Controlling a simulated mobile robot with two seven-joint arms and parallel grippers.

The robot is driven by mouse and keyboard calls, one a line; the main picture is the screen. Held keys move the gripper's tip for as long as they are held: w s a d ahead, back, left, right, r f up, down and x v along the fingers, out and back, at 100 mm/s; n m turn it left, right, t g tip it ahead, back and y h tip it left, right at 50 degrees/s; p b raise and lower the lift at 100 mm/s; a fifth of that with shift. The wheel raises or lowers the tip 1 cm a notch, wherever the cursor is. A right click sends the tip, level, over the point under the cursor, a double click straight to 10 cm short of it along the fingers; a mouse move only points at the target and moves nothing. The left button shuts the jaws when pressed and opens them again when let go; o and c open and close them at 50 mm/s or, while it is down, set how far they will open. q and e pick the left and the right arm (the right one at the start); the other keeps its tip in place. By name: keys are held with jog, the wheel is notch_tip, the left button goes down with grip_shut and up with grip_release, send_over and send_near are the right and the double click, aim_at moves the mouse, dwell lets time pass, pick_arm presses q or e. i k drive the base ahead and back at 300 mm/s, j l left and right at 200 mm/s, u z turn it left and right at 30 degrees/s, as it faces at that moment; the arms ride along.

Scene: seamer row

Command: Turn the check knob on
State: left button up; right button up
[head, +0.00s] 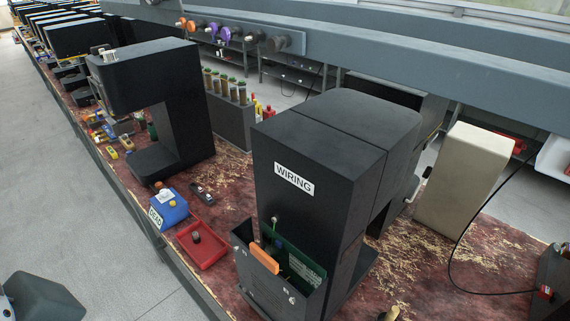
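No part in view is labelled as the check knob, and I cannot tell which one it is. A large black machine (318,155) labelled WIRING stands at the centre right. On its front is a dark open box (262,290) with a green circuit board (305,268) and an orange piece (264,258) in it. A small light round part (291,299) sits on the box's front face; its setting is too small to read. Another small part (275,219) sits above the box. Neither of my grippers shows.
A red tray (208,254) holding a dark part and a blue box (168,208) labelled DEAD lie left of the machine. Another black machine (158,90) stands behind them. A beige block (462,180) and a black cable are at the right.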

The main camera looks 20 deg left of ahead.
aim_at(163, 192)
jog(key=u, duration=1.55)
